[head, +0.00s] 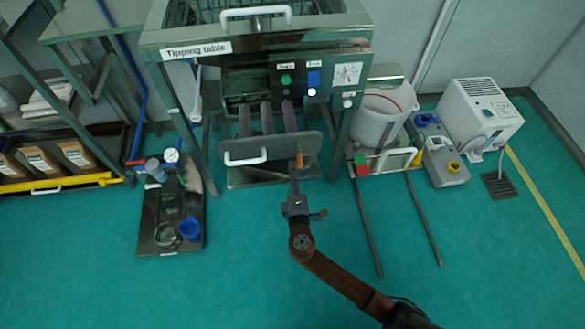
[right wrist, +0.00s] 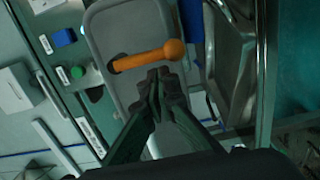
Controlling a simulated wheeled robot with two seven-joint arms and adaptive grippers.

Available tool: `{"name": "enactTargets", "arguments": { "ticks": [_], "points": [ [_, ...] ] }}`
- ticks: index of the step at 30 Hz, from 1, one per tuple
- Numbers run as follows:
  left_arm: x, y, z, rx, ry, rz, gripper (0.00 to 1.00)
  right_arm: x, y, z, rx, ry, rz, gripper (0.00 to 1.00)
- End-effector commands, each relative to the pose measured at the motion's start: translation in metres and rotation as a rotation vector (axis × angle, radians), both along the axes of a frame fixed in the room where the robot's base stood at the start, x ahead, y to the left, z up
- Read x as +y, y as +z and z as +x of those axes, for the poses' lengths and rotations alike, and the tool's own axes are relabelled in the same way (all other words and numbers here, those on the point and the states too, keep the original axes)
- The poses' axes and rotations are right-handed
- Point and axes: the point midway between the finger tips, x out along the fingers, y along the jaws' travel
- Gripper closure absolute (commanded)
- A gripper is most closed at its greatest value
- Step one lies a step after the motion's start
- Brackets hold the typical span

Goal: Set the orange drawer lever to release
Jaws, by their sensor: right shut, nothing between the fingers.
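The orange drawer lever (head: 299,160) sits on the right part of the grey drawer front (head: 275,147), under the tipping table. In the right wrist view the lever (right wrist: 148,56) lies across the grey panel, its round knob to the right and its thin end to the left. My right gripper (head: 295,185) is shut and empty, just in front of the lever. In the right wrist view its fingertips (right wrist: 158,76) are together right beside the lever's shaft; I cannot tell whether they touch it. My left gripper is not in view.
A white drawer handle (head: 246,158) is left of the lever. Above are a green button (head: 286,79), a blue switch (head: 313,78) and a dial (head: 347,73). A white bucket (head: 383,112) on a cart stands right.

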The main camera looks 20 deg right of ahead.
Motion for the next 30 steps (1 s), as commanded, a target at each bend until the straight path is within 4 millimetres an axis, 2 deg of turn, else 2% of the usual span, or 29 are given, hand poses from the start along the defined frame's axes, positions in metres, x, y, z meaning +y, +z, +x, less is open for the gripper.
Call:
{"name": "enactTargets", "arguments": {
  "ticks": [16,30],
  "points": [
    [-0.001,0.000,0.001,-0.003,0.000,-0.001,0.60,-0.004,0.001,-0.001,0.003,0.000,-0.012,1.00],
    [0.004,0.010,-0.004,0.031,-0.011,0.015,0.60,-0.008,-0.001,-0.002,0.026,-0.001,-0.092,1.00]
  ]
}}
